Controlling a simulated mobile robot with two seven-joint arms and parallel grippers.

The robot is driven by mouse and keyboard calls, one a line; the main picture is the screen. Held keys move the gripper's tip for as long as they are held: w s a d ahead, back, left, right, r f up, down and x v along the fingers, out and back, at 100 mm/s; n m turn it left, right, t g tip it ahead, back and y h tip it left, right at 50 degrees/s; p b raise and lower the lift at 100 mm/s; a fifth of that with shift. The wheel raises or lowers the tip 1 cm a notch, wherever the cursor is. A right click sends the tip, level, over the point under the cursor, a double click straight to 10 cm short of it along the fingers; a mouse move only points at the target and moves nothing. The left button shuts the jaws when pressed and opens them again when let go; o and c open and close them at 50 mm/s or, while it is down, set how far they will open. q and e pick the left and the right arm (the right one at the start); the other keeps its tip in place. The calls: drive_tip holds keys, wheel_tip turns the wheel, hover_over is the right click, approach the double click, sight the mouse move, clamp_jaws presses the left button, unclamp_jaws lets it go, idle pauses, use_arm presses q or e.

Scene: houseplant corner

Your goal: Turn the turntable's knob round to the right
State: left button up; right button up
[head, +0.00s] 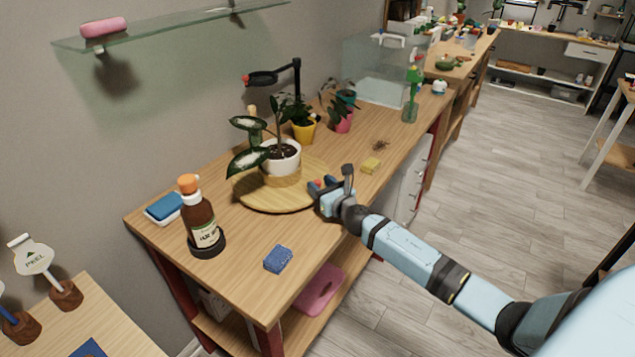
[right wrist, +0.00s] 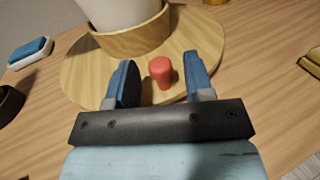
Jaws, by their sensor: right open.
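The round wooden turntable (head: 250,199) lies on the bench, with a white pot (head: 281,157) and its leafy plant standing in a wooden ring on it. The red knob (right wrist: 161,72) stands up near the turntable's front edge. It also shows small in the head view, beside my fingers. My right gripper (right wrist: 160,80) is open, with its blue fingers on either side of the knob. A gap shows between the knob and each finger, and nothing is gripped. My left gripper is in neither view.
A brown bottle (head: 200,220) stands to the left of the turntable. Small potted plants (head: 303,131) stand behind. The bench between bottle and blue sponge is clear.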

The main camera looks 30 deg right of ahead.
drive_tip(key=shift+w, duration=1)
clamp_jaws()
drive_tip(key=shift+d, duration=0.1)
